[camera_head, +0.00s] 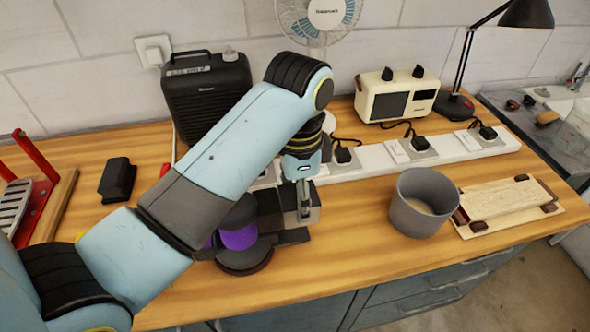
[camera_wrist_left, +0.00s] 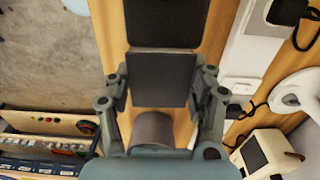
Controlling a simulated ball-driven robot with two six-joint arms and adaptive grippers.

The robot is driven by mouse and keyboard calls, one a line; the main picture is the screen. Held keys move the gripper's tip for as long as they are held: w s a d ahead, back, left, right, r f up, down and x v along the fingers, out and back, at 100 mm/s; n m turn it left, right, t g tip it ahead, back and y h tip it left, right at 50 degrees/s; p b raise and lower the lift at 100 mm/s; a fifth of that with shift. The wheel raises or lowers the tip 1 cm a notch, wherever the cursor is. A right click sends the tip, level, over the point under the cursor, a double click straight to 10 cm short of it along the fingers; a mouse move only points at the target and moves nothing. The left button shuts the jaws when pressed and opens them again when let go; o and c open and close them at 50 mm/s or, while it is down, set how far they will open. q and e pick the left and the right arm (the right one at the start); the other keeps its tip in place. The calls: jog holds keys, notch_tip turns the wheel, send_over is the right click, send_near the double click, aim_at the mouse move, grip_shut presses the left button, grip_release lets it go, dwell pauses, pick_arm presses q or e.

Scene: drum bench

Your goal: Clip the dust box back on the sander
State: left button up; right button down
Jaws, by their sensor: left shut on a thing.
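The sander (camera_head: 238,238) stands on the bench, with a purple band and a dark round base. My left arm partly covers it. My left gripper (camera_head: 303,205) is just right of the sander and points down. It is shut on a dark box, which I take for the dust box (camera_head: 314,214); in the left wrist view the dust box (camera_wrist_left: 162,80) shows as a flat dark grey block between the fingers. A black block beyond it there (camera_wrist_left: 167,22) has a narrow gap to it; I cannot tell whether it is the sander. My right gripper is not in view.
A grey bin (camera_head: 420,205) and a wooden board (camera_head: 505,205) stand to the right. A white power strip (camera_head: 400,158) with plugs runs behind. A black case (camera_head: 205,95), a beige radio (camera_head: 397,95) and a fan (camera_head: 318,20) are at the back. The front centre is clear.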

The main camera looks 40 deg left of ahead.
pick_arm(q)
jog(key=shift+s+a+f, duration=0.1)
jog(key=shift+s+f, duration=0.05)
jog(key=shift+f, duration=0.5)
jog(key=shift+s+f, duration=0.1)
jog(key=shift+f, duration=0.5)
jog(key=shift+a+f, duration=0.1)
jog(key=shift+f, duration=1.85)
jog(key=shift+w, duration=0.1)
jog(key=shift+s+a, duration=0.25)
jog(key=shift+f, duration=0.2)
jog(key=o, duration=1.1)
